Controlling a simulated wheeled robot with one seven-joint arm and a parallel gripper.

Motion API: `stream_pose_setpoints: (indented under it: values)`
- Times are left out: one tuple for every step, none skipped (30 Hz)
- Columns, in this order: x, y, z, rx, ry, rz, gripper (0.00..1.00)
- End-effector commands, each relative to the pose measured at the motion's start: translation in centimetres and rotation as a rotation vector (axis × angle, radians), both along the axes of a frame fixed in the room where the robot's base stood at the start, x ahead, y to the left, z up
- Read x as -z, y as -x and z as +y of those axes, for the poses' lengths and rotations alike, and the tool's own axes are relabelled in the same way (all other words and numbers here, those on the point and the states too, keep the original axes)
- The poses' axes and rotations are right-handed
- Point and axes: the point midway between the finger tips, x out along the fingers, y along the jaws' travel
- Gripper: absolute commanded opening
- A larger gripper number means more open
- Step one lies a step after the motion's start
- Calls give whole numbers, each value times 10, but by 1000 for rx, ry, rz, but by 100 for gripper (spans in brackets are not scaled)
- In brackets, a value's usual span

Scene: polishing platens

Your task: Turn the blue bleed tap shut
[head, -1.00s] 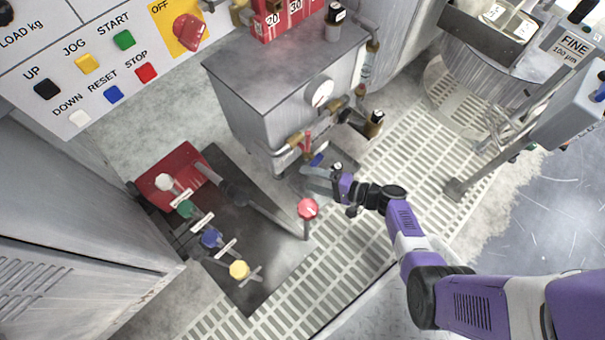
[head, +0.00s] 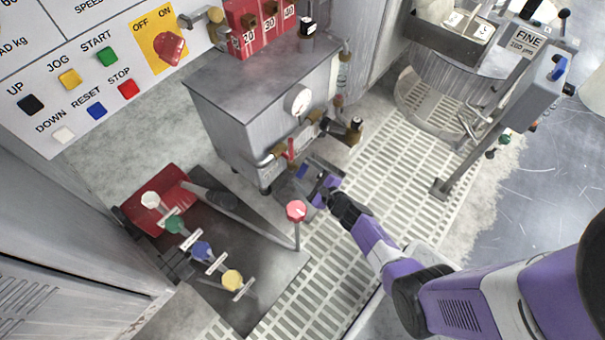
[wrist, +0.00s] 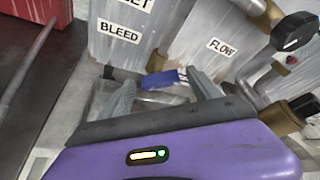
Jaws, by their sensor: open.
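The blue bleed tap (head: 302,171) is a small flat blue lever low on the front of the grey metal tank (head: 255,95). In the wrist view the blue lever (wrist: 162,79) lies below the BLEED label (wrist: 120,32), roughly level and slightly tilted. My gripper (wrist: 160,82) is open, with one finger on each side of the lever in the picture. The lever's right end appears close to the right fingertip; I cannot tell whether they touch. In the head view my gripper (head: 314,181) is just right of and below the tap, its fingers hard to make out.
A red-handled valve (head: 291,149) and brass pipework sit just above the tap. A brass fitting with a black knob (wrist: 283,110) is close on the right in the wrist view. A red-topped post (head: 296,212) stands left of my arm. Pale slatted floor (head: 375,180) is open at right.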

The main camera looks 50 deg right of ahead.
Motion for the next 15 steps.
stream_pose_setpoints:
  values:
    - [3,-6,-1,-1,0,-2,73]
    - [4,-8,-2,-1,0,-2,73]
    - [5,-10,-2,-1,1,-1,73]
    - [5,-12,-2,-2,1,0,73]
    - [5,-13,-2,-2,1,0,73]
    - [5,-14,-2,-2,1,0,73]
    - [5,-14,-3,-2,1,0,73]
    - [5,-14,-3,-2,1,0,73]
    - [4,-15,-3,-2,1,0,73]
    - [4,-15,-3,-2,1,0,73]
    - [4,-14,-3,-2,1,0,73]
    - [4,-14,-3,-2,1,0,73]
    - [4,-14,-3,-2,1,0,73]
    - [4,-14,-3,-2,1,0,71]
    - [4,-14,-3,-2,1,0,63]
